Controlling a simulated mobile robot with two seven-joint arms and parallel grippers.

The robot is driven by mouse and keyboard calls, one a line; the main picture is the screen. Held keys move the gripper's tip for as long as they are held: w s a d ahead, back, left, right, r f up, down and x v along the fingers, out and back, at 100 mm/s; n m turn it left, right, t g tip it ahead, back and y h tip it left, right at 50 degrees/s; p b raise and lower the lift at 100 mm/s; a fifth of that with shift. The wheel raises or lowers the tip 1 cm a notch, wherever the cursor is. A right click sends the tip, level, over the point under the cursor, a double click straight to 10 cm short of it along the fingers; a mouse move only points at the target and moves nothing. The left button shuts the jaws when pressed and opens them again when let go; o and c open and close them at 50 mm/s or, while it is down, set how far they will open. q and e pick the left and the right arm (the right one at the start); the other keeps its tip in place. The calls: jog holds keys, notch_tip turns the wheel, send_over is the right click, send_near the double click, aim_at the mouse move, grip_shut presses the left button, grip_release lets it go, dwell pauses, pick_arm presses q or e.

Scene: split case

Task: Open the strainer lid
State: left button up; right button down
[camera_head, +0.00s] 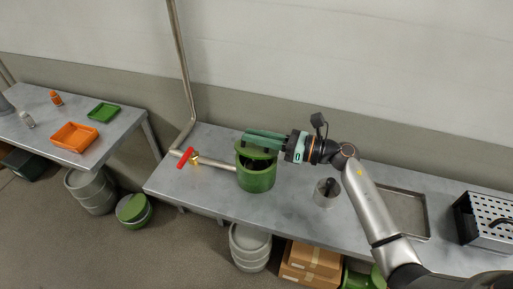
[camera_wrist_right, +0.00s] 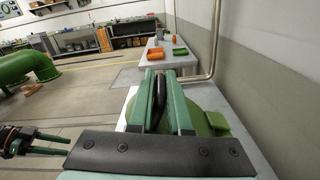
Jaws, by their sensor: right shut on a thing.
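The green strainer (camera_head: 257,180) is a round pot on the bench at the end of a pipe. Its green lid (camera_head: 262,153) sits at the top, and a dark gap shows under it at the left, so it looks raised or tilted. The lid also shows under the fingers in the right wrist view (camera_wrist_right: 205,122). My right gripper (camera_head: 262,140) reaches over the lid from the right and is shut on a dark handle (camera_wrist_right: 160,100). My left gripper (camera_wrist_right: 52,144) shows at the left edge of the right wrist view, its green fingers apart, away from the strainer.
A red-handled valve (camera_head: 186,157) sits on the pipe left of the strainer. A metal cup (camera_head: 326,192) stands to its right, with a shallow tray (camera_head: 402,213) and perforated case (camera_head: 487,220) farther right. A second table (camera_head: 120,127) holds orange and green trays.

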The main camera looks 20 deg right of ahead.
jog(key=w+d+r+m, duration=0.1)
jog(key=m, duration=0.1)
jog(key=w+d+r+m+p, duration=0.1)
jog(key=shift+w+r+m, duration=0.3)
jog(key=shift+m, duration=0.1)
jog(key=shift+w+d+r+m, duration=0.25)
jog(key=shift+w+d+m, duration=0.1)
jog(key=shift+w+m, duration=0.45)
jog(key=shift+w+d+m+b, duration=0.4)
jog(key=shift+w+d+m, duration=0.35)
jog(key=shift+w+m, duration=0.45)
jog(key=shift+w+d+m+b, duration=0.4)
jog(key=shift+w+d+m, duration=0.4)
jog(key=shift+m, duration=0.6)
jog(key=shift+w, duration=0.1)
jog(key=shift+f, duration=0.1)
jog(key=c, duration=0.9)
grip_release()
